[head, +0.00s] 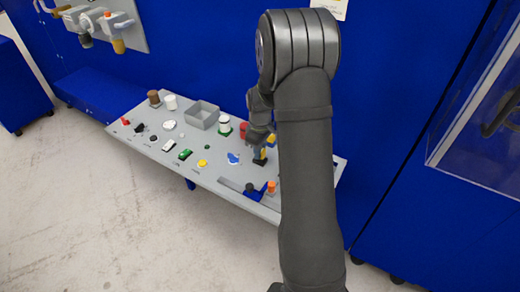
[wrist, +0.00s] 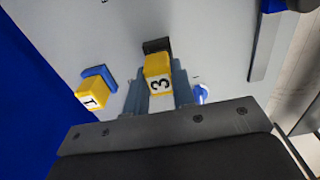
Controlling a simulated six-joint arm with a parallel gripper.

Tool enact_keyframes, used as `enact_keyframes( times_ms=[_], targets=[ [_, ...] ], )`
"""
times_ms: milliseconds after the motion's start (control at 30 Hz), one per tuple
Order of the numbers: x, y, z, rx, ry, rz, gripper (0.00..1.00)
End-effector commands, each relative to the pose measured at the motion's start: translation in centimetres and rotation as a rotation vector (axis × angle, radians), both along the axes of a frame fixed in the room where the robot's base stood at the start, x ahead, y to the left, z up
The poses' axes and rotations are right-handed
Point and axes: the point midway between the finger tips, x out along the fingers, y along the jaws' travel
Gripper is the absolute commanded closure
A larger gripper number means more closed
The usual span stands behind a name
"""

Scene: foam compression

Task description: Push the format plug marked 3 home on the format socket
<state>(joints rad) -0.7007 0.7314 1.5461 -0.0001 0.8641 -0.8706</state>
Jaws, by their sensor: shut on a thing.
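The yellow format plug marked 3 (wrist: 158,72) sits between the two fingers of my gripper (wrist: 158,66) in the wrist view. The gripper is shut on it. A dark block (wrist: 156,45), which looks like the format socket, shows just beyond the plug; I cannot tell whether the plug is fully seated on it. In the head view my gripper (head: 258,140) is low over the right part of the table, close to small yellow pieces (head: 260,155); my arm partly hides this area.
A yellow plug marked 1 (wrist: 92,97) stands beside, on a blue base (wrist: 101,74). The grey table (head: 215,172) also holds a grey open bin (head: 201,114), a toy green car (head: 185,154) and several small items. A blue wall rises behind.

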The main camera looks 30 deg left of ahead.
Motion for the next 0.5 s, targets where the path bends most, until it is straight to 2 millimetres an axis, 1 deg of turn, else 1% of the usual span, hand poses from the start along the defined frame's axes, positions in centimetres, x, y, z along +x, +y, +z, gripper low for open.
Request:
enact_keyframes(
  times_ms=[500],
  targets=[
    [0.00,0.01,-0.94,0.000,0.000,0.000,1.00]
  ],
)
